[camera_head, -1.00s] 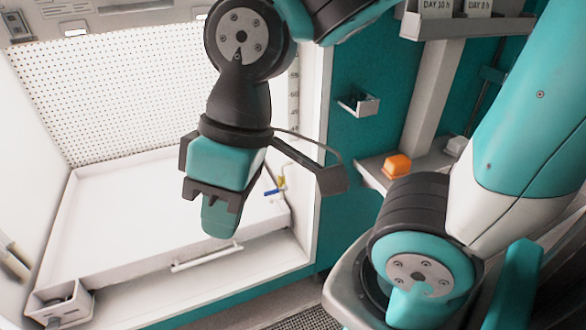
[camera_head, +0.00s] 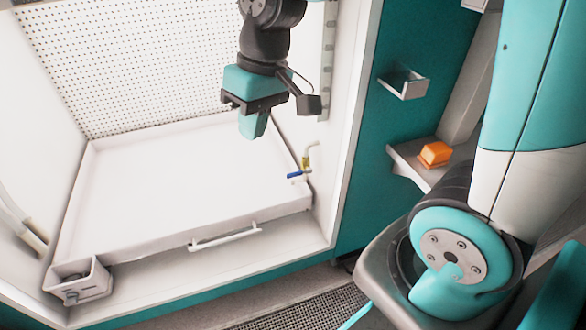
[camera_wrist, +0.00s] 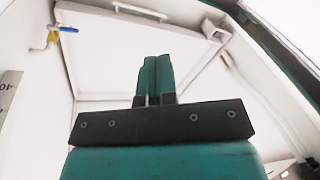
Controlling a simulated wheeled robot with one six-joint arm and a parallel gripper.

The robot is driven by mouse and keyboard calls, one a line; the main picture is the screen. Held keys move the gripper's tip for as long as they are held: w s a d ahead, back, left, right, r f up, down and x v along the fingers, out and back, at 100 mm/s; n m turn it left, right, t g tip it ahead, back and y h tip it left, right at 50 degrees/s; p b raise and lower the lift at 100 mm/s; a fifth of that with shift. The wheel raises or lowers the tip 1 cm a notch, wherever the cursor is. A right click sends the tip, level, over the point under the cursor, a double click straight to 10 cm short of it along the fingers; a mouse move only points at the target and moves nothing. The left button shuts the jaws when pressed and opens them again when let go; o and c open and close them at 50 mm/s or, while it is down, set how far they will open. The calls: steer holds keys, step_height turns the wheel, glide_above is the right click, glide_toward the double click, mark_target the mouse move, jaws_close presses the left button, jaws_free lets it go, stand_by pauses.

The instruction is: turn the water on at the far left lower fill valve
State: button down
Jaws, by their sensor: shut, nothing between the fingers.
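The fill valve (camera_head: 306,168) is a small yellow-brass fitting with a blue lever handle (camera_head: 294,175). It sits at the right inner side of the chamber, by the right edge of the white tray (camera_head: 180,195). In the wrist view the valve (camera_wrist: 54,36) is at the upper left, with its blue lever (camera_wrist: 68,29) pointing right. My gripper (camera_head: 252,132) hangs above the tray, left of and higher than the valve, apart from it. Its teal fingers (camera_wrist: 154,62) are together and hold nothing. The valve is unobstructed in both views.
A tray handle (camera_head: 226,238) runs along the tray's front. A grey box (camera_head: 92,284) is at the chamber's front left corner. Outside, right of the chamber frame, are a small metal bracket (camera_head: 404,84) and a shelf with an orange block (camera_head: 434,154). Space above the tray is free.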

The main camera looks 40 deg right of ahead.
steer(key=w+d+f+m+h+b, duration=0.1)
steer(key=w+d+f+m, duration=0.2)
steer(key=w+d+f, duration=0.6)
steer(key=m+h, duration=0.2)
steer(key=m, duration=0.1)
glide_above(300, 173)
steer(key=w+a, duration=0.1)
steer(key=a, duration=0.1)
step_height(300, 173, down, 7)
steer(key=shift+d+f+g+b, duration=0.2)
steer(key=shift+g+b, duration=0.1)
steer(key=shift+f, duration=0.1)
step_height(300, 173, down, 14)
steer(key=b, duration=0.4)
steer(key=shift+b, duration=0.35)
steer(key=shift+a, duration=0.1)
